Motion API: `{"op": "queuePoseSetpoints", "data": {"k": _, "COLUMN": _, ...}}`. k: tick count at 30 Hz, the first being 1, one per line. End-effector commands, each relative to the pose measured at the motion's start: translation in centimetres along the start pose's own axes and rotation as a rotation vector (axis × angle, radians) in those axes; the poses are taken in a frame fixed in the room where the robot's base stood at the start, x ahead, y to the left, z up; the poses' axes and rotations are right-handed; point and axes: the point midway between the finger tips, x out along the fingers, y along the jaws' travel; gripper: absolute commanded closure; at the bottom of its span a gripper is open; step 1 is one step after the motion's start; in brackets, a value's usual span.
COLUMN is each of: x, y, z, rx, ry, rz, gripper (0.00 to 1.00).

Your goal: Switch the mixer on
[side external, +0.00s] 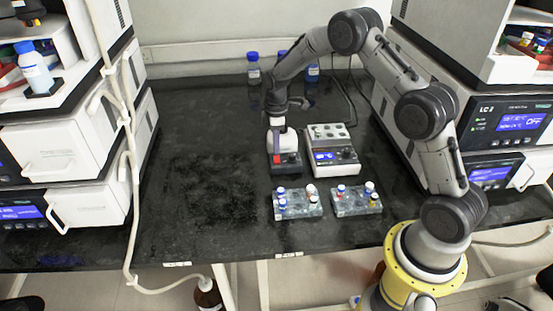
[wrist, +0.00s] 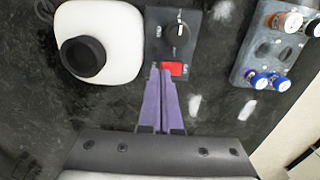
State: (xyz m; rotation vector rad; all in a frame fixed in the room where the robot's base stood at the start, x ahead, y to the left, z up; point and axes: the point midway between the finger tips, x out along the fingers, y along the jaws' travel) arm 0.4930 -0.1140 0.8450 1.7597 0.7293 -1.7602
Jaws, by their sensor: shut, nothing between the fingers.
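The mixer has a white rounded body (wrist: 98,38) with a black round cup (wrist: 82,57) on top. Beside it is a dark control panel (wrist: 160,47) with a black knob (wrist: 183,31) and a red switch (wrist: 173,69). In the side view the mixer's dark base (side external: 288,164) and red switch (side external: 277,159) show at mid bench. My gripper (wrist: 160,72) has its two purple fingers together with nothing between them. Their tips are at the edge of the red switch in the wrist view; I cannot tell whether they touch it.
A grey device with a blue display (side external: 333,150) stands right of the mixer. Two vial racks, one left (side external: 298,207) and one right (side external: 355,202), stand in front. Blue-capped bottles (side external: 253,70) are at the back. The bench left of the mixer is clear.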

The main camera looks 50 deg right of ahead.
Motion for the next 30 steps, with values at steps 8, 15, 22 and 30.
{"op": "queuePoseSetpoints", "data": {"k": 8, "x": 0.4, "y": 0.0, "z": 0.0, "rx": 0.000, "ry": 0.000, "rz": 0.000, "gripper": 1.00}}
{"op": "queuePoseSetpoints", "data": {"k": 15, "x": 0.7, "y": 0.0, "z": 0.0, "rx": 0.000, "ry": 0.000, "rz": 0.000, "gripper": 1.00}}
{"op": "queuePoseSetpoints", "data": {"k": 22, "x": 1.0, "y": 0.0, "z": 0.0, "rx": 0.000, "ry": 0.000, "rz": 0.000, "gripper": 1.00}}
{"op": "queuePoseSetpoints", "data": {"k": 30, "x": 1.4, "y": 0.0, "z": 0.0, "rx": 0.000, "ry": 0.000, "rz": -0.001, "gripper": 1.00}}
